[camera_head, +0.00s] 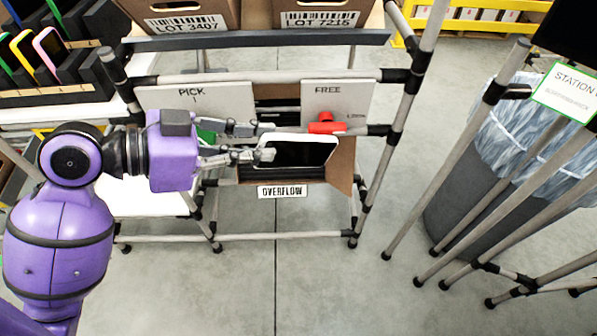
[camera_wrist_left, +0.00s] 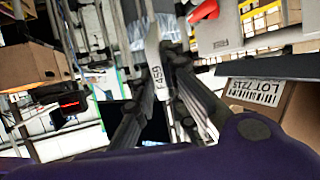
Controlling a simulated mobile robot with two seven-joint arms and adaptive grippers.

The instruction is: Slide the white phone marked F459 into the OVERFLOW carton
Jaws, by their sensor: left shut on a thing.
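The white phone (camera_head: 318,153) with a dark screen is held by my left gripper (camera_head: 270,142), just above the opening of the OVERFLOW carton (camera_head: 343,170). The phone lies tilted, its screen partly facing the head camera. In the left wrist view the white phone (camera_wrist_left: 153,65) shows edge-on with the mark F459, between the fingers of my left gripper (camera_wrist_left: 165,70). The carton's brown inner wall shows beside and below the phone, and its OVERFLOW label (camera_head: 282,192) is on the front. The phone hides much of the carton's inside. My right gripper is not in view.
White panels marked PICK (camera_head: 195,100) and FREE (camera_head: 325,97) stand behind the carton, with a red object (camera_head: 326,127) at the FREE panel. Cartons marked LOT 3407 (camera_head: 188,22) and LOT 7215 (camera_head: 320,19) sit above. Rack tubes (camera_head: 391,150) flank the right side.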

